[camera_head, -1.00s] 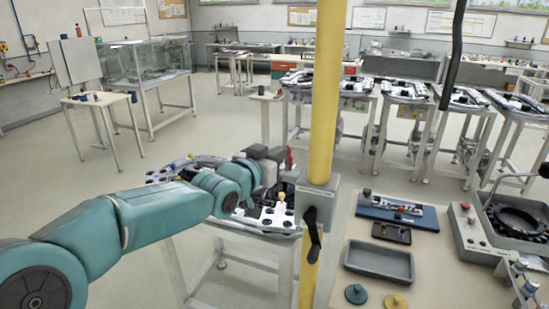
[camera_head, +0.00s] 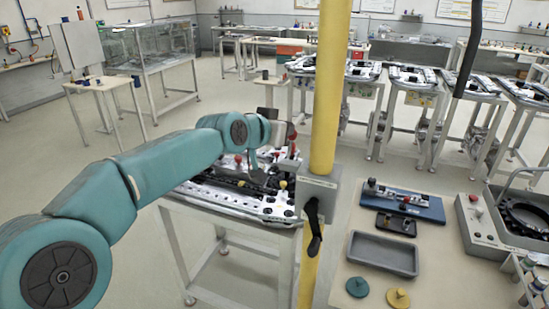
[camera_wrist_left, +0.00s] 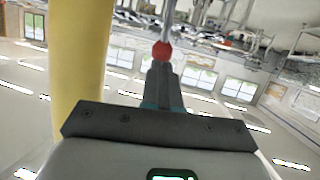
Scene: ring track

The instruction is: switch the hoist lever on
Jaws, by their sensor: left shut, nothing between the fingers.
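A grey box on the yellow post carries a black lever (camera_head: 313,225) that hangs down; I take it as the hoist lever. My left gripper (camera_head: 283,134) is left of the yellow post and above the near worktable, apart from the black lever. In the left wrist view, the left gripper's fingers (camera_wrist_left: 161,76) are shut with nothing between them. A red ball (camera_wrist_left: 162,50) on a thin rod shows just past the fingertips; I cannot tell if they touch. The black lever is not visible in the wrist view. My right gripper is not in view.
The yellow post (camera_head: 329,90) stands close right of the gripper and also fills the left of the wrist view (camera_wrist_left: 80,50). The near worktable holds a fixture plate (camera_head: 255,208) with knobs. At right, a bench carries a grey tray (camera_head: 383,254) and a blue fixture (camera_head: 425,210).

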